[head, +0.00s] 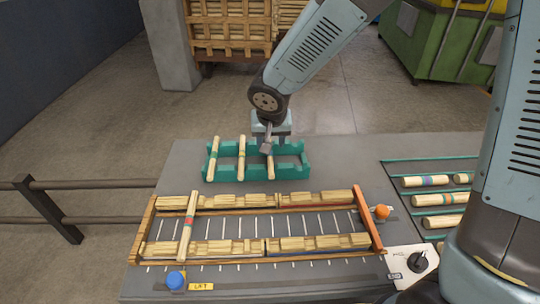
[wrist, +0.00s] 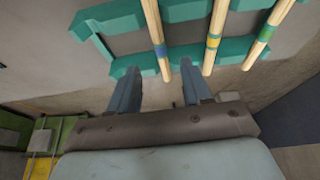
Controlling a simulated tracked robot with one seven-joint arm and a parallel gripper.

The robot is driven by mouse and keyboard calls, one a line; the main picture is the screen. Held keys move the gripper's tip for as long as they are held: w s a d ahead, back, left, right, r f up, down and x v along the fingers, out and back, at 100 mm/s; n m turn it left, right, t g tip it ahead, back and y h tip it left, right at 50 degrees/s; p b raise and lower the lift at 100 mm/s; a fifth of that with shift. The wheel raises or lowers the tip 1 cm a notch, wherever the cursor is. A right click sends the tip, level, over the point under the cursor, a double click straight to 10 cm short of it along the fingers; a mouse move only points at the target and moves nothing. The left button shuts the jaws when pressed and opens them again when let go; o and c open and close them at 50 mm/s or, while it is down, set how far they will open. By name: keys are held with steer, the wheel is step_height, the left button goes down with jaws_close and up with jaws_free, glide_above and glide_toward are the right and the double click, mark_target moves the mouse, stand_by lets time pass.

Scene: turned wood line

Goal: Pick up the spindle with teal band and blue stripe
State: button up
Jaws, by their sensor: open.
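A pale wood spindle with a band that looks teal and blue (wrist: 160,48) lies across the teal rack (wrist: 180,10). In the head view this spindle (head: 270,170) is the rightmost of three in the rack, partly hidden by my gripper (head: 266,147). In the wrist view my gripper (wrist: 160,72) is open, its fingers apart on either side of the spindle's near end. I cannot tell whether the fingertips are level with it or above it. Nothing is held.
A yellow-banded spindle (wrist: 212,42) and a green-banded spindle (wrist: 266,33) lie beside it in the rack. A red-banded spindle (head: 187,225) rests across the wooden frame (head: 375,225) in front. More spindles (head: 425,181) lie at right. An orange knob (head: 382,211) stands near the frame.

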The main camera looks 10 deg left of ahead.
steer(key=shift+w+x, duration=0.1)
steer(key=shift+x, duration=1.75)
steer(key=shift+w+x, duration=0.15)
steer(key=shift+x, duration=1.7)
steer(key=shift+r, duration=0.1)
steer(key=shift+c, duration=0.5)
jaws_close()
